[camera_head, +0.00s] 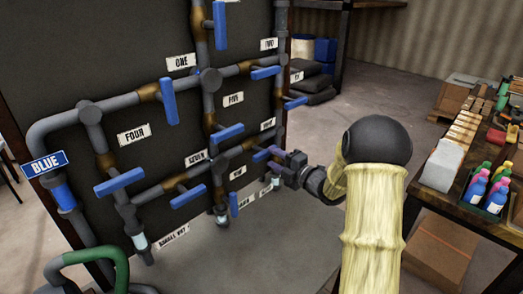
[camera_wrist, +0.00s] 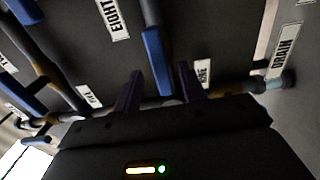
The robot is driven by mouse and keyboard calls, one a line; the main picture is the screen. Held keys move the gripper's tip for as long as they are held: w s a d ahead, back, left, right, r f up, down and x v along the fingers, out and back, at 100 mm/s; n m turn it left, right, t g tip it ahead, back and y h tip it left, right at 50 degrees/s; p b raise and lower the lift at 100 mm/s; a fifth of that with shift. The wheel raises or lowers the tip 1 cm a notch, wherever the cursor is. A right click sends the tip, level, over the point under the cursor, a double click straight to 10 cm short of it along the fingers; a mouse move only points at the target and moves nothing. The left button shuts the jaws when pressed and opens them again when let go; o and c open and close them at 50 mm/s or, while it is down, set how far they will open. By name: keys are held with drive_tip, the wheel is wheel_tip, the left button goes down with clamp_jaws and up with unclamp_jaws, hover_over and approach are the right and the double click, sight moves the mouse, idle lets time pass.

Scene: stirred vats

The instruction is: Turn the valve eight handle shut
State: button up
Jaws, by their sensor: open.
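In the wrist view, the EIGHT label (camera_wrist: 113,18) is at the top left, with a long blue handle (camera_wrist: 157,62) to its right. I take this as the valve eight handle. My gripper (camera_wrist: 160,85) is open, with its two dark purple fingers apart and the handle's near end in line with the space between them. Whether the fingers reach around the handle is not clear. In the head view, my gripper (camera_head: 272,160) is at the right part of the pipe board, low down, and largely hides this valve.
A table edge with bottles (camera_head: 488,190) stands right of my arm. Open floor lies behind.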

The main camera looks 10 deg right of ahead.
sight(268, 155)
drive_tip(key=x, duration=0.6)
drive_tip(key=shift+w+a+p, duration=0.1)
drive_tip(key=shift+p, duration=0.2)
clamp_jaws()
